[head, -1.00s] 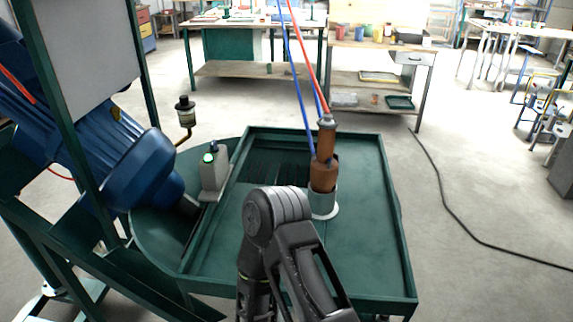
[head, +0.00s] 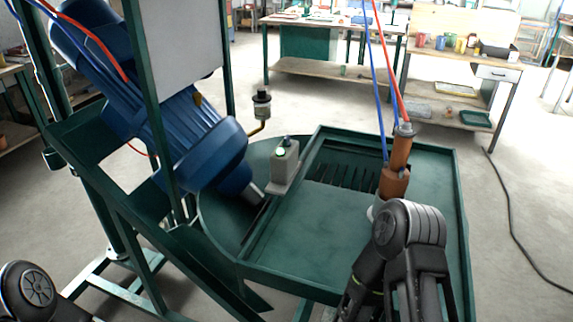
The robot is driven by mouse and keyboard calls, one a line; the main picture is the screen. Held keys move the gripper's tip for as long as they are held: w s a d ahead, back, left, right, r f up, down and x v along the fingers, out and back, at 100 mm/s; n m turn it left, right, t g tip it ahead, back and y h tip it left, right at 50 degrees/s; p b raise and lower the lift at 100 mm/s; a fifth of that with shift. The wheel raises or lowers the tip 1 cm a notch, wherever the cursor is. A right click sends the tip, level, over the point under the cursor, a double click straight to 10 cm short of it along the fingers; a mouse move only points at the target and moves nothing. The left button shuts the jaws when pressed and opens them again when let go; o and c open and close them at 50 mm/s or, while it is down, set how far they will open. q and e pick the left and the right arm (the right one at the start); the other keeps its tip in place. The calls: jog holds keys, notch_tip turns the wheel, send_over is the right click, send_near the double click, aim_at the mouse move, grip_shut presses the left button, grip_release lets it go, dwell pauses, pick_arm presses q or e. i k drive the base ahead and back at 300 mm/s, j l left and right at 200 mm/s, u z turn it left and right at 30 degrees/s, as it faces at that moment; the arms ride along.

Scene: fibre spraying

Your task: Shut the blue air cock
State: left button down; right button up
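I cannot make out the blue air cock for certain in the head view. A blue hose (head: 379,90) and a red hose (head: 388,70) hang down to a brown spray tool (head: 396,165) standing on the green tray table. A black joint of my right arm covers the foot of the spray tool in this view. A round joint of my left arm shows at the bottom left corner. Neither gripper's fingers are in view.
A green tray table (head: 300,245) with raised rims stands in front. A big blue motor (head: 205,145) sits tilted on a green frame (head: 160,130) at the left. A small grey box (head: 284,166) stands by the tray. A workbench (head: 335,70) stands behind.

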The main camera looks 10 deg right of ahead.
aim_at(286, 142)
jog(key=i+j, duration=0.1)
jog(key=j, duration=0.2)
jog(key=i+j+u, duration=0.1)
jog(key=j, duration=0.25)
jog(key=i+j+u, duration=0.1)
jog(key=i+j, duration=0.2)
jog(key=i, duration=0.2)
jog(key=k+l+u, duration=0.15)
jog(key=i+j+z, duration=0.15)
